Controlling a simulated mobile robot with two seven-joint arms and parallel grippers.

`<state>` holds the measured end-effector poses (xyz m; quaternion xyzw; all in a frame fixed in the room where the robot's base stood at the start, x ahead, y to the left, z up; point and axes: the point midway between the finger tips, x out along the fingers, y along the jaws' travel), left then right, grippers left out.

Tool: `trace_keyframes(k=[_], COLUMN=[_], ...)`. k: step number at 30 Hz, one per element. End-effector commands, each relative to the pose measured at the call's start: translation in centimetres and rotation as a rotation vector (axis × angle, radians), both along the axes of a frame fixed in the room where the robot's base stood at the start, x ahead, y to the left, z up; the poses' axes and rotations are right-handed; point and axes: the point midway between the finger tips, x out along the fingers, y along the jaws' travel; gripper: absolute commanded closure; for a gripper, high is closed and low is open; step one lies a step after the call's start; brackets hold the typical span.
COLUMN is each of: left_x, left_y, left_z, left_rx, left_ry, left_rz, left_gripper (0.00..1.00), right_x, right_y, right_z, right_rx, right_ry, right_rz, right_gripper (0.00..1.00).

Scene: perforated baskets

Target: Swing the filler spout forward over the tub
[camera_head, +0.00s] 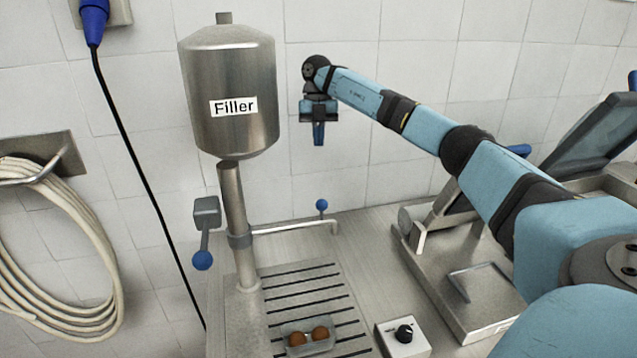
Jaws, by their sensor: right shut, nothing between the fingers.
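The steel filler tank (228,82), labelled "Filler", stands on a slanted post (234,205). The thin metal spout (295,227) reaches from the post's collar to the right, toward the back wall side of the counter. A blue ball knob (321,204) stands up near its outer end. A small clear tub (306,347) with two brown round pieces in it sits on the slotted drain area, in front of the spout and not under its end. My right gripper (319,143) points down, shut and empty, above and apart from the knob. My left gripper is out of view.
A lever with a blue ball (202,260) hangs left of the post. A dial box (403,338) stands right of the tub. A metal machine (475,290) takes up the right side. A coiled hose (50,250) and black cable hang at left.

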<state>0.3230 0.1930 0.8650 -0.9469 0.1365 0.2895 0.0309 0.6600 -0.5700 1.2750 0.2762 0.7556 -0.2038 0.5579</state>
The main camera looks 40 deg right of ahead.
Motion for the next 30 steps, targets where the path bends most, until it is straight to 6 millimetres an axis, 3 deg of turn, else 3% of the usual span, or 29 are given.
trace_keyframes(k=[8, 19, 24, 30], left_x=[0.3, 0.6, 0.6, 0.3], left_y=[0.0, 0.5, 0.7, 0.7], left_z=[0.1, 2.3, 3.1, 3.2], left_rx=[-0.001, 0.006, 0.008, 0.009], left_ry=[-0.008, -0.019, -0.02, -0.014], left_rz=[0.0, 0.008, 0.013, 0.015], left_gripper=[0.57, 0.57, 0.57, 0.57], right_x=[-0.6, -2.4, -4.4, -5.2], right_y=[0.5, 2.0, 3.6, 4.4], right_z=[-2.6, -9.7, -9.9, -10.3], right_rx=[0.001, 0.0, 0.001, 0.001], right_ry=[0.003, 0.005, 0.001, 0.0], right_rz=[0.003, 0.001, 0.003, 0.002], right_gripper=[1.0, 1.0, 1.0, 1.0])
